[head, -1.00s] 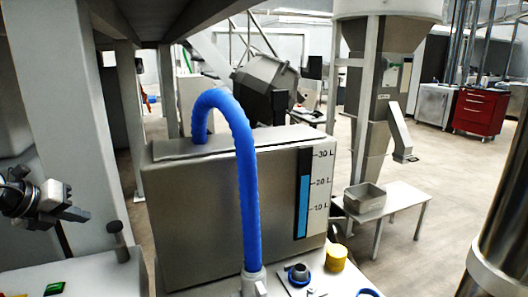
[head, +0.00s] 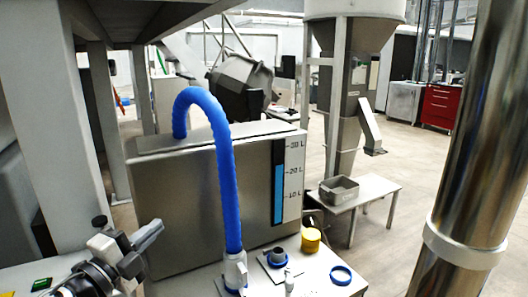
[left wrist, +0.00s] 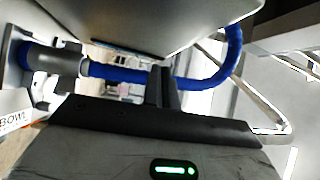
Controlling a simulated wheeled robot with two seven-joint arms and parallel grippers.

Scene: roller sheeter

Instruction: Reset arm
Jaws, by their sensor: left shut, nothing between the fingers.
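My left gripper (head: 146,238) is at the lower left of the head view, in front of the lower left part of the grey metal tank (head: 190,205). Its fingers are shut with nothing between them. They also show close together at the middle of the left wrist view (left wrist: 162,88), with the blue hose (left wrist: 205,80) behind them. In the head view the blue hose (head: 222,150) arches over the tank down to a white fitting (head: 235,270), to the right of the gripper and apart from it. My right gripper is not in view.
The white worktop (head: 315,283) holds a yellow cup (head: 311,240), a blue ring (head: 341,275) and a small dark fitting (head: 278,257). A shiny column (head: 480,130) stands at right. A low table (head: 375,188) carries a grey bin (head: 339,190). Open floor lies beyond.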

